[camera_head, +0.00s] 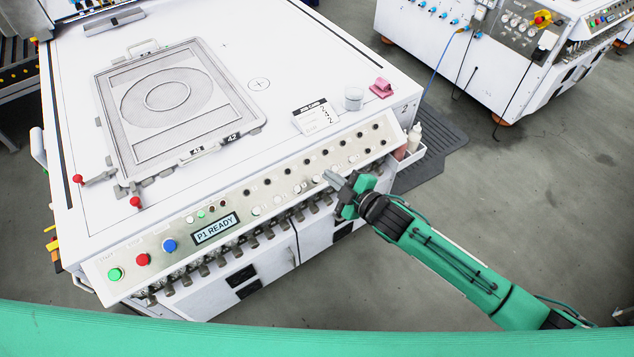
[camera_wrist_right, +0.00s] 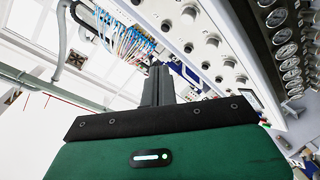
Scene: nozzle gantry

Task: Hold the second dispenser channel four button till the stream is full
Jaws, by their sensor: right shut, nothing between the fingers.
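The white machine's sloped front panel (camera_head: 235,187) carries rows of small pale buttons and dark knobs. Which button is channel four of the second dispenser cannot be read. The display (camera_head: 216,228) reads "P1 READY". My right gripper (camera_head: 331,179) is shut and empty, its tips over the panel's lower right part, hiding some of the buttons; contact cannot be told. In the right wrist view, the closed fingers (camera_wrist_right: 158,74) point towards a panel with round buttons (camera_wrist_right: 189,13). Nozzles (camera_head: 253,242) hang below the panel; no stream shows at those visible. My left gripper is out of view.
Green (camera_head: 114,274), red (camera_head: 142,259) and blue (camera_head: 169,244) buttons sit at the panel's left. A framed plate (camera_head: 184,141), a card (camera_head: 316,117), a cup (camera_head: 354,98) and a pink block (camera_head: 381,88) lie on top. A bottle (camera_head: 414,138) stands at the right side.

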